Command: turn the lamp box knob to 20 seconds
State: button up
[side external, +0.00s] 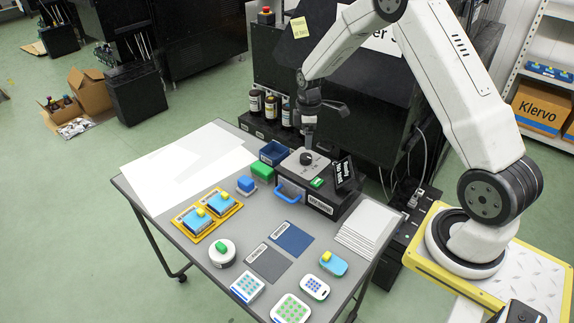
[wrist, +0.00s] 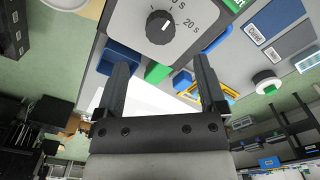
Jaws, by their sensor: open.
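The lamp box (side external: 318,196) is a dark box with a light grey top plate at the back right of the table. Its black round knob (side external: 306,158) also shows in the wrist view (wrist: 160,27), on the grey dial plate (wrist: 125,17). A "20 S" mark is printed to the right of the knob, and another mark above it is cut off by the frame edge. I cannot tell surely which mark the knob points to. My gripper (side external: 309,127) is above the knob, pointing down. In the wrist view its two fingers (wrist: 162,60) are apart with nothing between them.
A blue tray (side external: 274,153) and green block (side external: 262,172) stand left of the box, a blue handle (side external: 289,190) at its front. Dark bottles (side external: 271,107) stand behind. A black sign (side external: 345,174) rises at the box's right. White sheets (side external: 185,160) cover the table's left.

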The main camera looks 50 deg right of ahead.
aim_at(306, 156)
jog(key=shift+f, duration=3.75)
grip_shut()
